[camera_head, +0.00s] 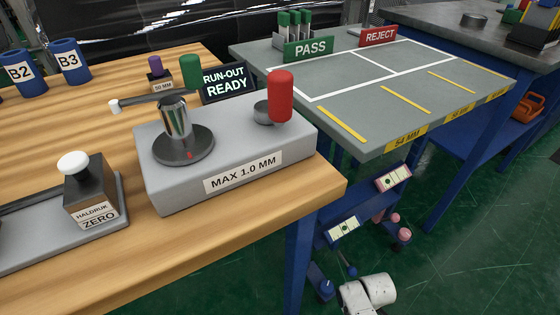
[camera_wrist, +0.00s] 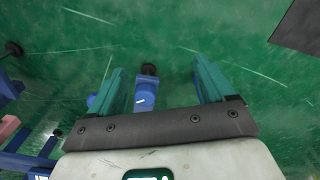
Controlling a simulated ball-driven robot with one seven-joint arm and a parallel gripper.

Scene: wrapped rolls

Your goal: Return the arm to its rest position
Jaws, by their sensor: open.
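My gripper (camera_wrist: 156,78) shows in the wrist view with its two teal fingers apart and nothing held between them. It points down over the green floor (camera_wrist: 270,90). A blue piece with a dark round end (camera_wrist: 149,70) shows beyond and between the fingers; I cannot tell what it is. In the head view, white rounded parts that look like my arm (camera_head: 368,292) are low at the bottom, right of the wooden bench (camera_head: 235,225) and below its top. The gripper fingers cannot be made out there.
On the bench stands a grey run-out fixture (camera_head: 160,188) with a metal cylinder (camera_head: 175,118) and a red-capped part (camera_head: 281,96). A grey sorting table (camera_head: 350,85) carries PASS (camera_head: 308,48) and REJECT (camera_head: 378,36) signs. Green floor (camera_head: 460,215) is open at the right.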

